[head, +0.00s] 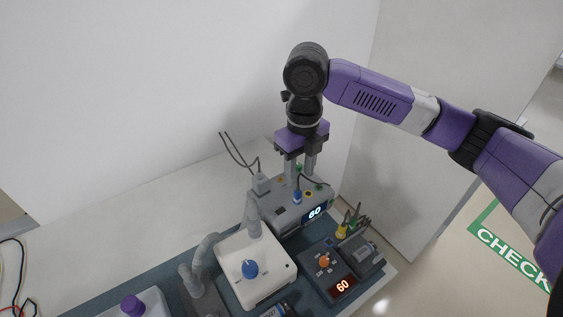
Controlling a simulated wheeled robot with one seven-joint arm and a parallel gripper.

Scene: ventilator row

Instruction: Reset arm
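My purple and black arm reaches in from the right in the head view. My gripper (299,168) points down over the back of the grey device with a blue "60" display (293,207). Its two grey fingers stand apart with a gap between them. A small green part on the device shows between and below the fingers. I cannot tell whether the fingertips touch the device. Nothing is clearly held.
A white device with a blue knob (257,265) and a dark device with a red "60" display (328,270) stand close by. Thin cables (236,150) rise behind. A white wall (180,80) stands behind; bare white counter lies to the left.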

